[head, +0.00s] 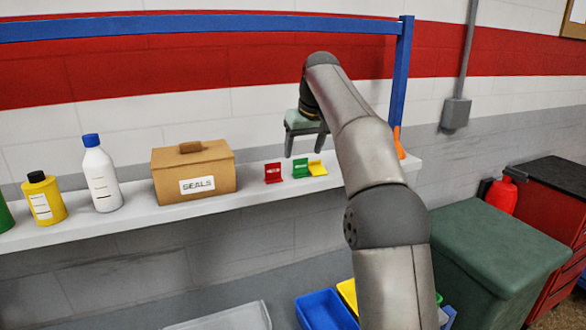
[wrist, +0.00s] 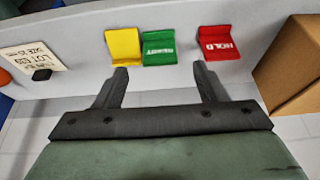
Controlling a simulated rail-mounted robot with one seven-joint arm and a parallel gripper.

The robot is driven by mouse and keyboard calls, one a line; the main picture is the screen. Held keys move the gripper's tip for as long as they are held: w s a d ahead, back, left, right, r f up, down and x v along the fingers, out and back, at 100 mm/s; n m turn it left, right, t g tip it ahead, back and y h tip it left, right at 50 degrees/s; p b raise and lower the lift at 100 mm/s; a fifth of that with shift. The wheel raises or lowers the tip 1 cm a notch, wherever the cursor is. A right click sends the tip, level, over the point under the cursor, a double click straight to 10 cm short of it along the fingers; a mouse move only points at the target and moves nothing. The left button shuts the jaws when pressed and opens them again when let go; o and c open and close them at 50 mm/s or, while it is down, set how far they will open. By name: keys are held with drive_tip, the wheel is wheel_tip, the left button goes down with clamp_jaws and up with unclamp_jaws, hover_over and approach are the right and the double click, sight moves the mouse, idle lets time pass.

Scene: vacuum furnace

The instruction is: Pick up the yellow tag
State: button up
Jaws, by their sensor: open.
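The yellow tag (head: 317,168) stands on the white shelf, right beside the green tag (head: 300,168); a red tag (head: 273,173) stands apart to their left. In the wrist view the yellow tag (wrist: 123,45) is at the upper left, beside the green tag (wrist: 159,47), and the red tag (wrist: 219,42) is to the right. My gripper (head: 305,153) is open and empty, above and in front of the tags. In the wrist view its fingertips (wrist: 158,70) sit just short of the tags, with the green tag between them and the yellow tag toward the left finger.
The shelf (head: 135,208) also holds a brown SEALS box (head: 205,168), a white bottle (head: 100,178) and a yellow bottle (head: 44,200). A cream label card (wrist: 35,58) lies left of the tags in the wrist view. A blue frame (head: 403,75) rises at the shelf's right end.

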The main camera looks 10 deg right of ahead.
sight(301, 160)
drive_tip(key=x, duration=0.5)
drive_tip(key=shift+f, duration=0.1)
drive_tip(key=c, duration=1)
drive_tip(key=shift+c, duration=0.2)
